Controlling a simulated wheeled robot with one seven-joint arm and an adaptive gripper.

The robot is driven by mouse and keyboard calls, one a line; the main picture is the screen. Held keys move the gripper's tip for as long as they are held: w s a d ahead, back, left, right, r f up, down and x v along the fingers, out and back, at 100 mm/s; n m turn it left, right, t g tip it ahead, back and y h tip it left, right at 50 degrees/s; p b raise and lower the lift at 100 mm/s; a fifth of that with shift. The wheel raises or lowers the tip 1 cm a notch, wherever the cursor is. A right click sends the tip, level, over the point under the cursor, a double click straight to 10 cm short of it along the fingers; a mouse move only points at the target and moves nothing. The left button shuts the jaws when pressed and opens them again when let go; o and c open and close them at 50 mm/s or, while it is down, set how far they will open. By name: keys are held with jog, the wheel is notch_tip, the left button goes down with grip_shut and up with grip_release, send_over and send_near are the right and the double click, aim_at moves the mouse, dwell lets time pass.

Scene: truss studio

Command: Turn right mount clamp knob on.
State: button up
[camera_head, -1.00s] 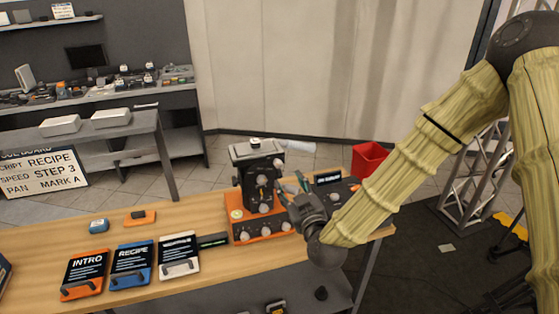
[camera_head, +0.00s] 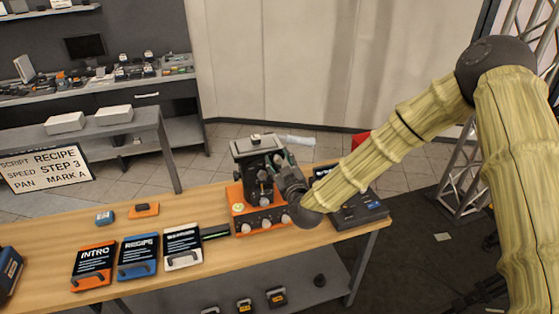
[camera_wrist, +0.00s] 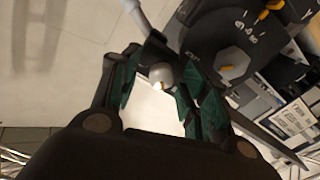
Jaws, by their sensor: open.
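The camera mount (camera_head: 257,190) is a dark head on an orange base with several pale knobs, standing on the wooden table in the head view. My gripper (camera_head: 277,161) is at the right side of its head and hides part of it. In the wrist view my gripper (camera_wrist: 161,90) is open, its green-padded fingers apart. A pale rounded knob (camera_wrist: 160,74) lies between the fingers; I cannot tell whether they touch it. A grey hexagonal knob (camera_wrist: 232,62) sits on the dark panel to the right. I cannot read which knob is the right mount clamp.
A dark box (camera_head: 360,211) stands on the table right of the mount, beneath my arm. Cards labelled INTRO (camera_head: 93,263) and RECIPE (camera_head: 137,257) lie to the left. A small blue item (camera_head: 105,218) and an orange one (camera_head: 144,210) lie behind them. A red bin (camera_head: 359,141) is behind.

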grip_shut()
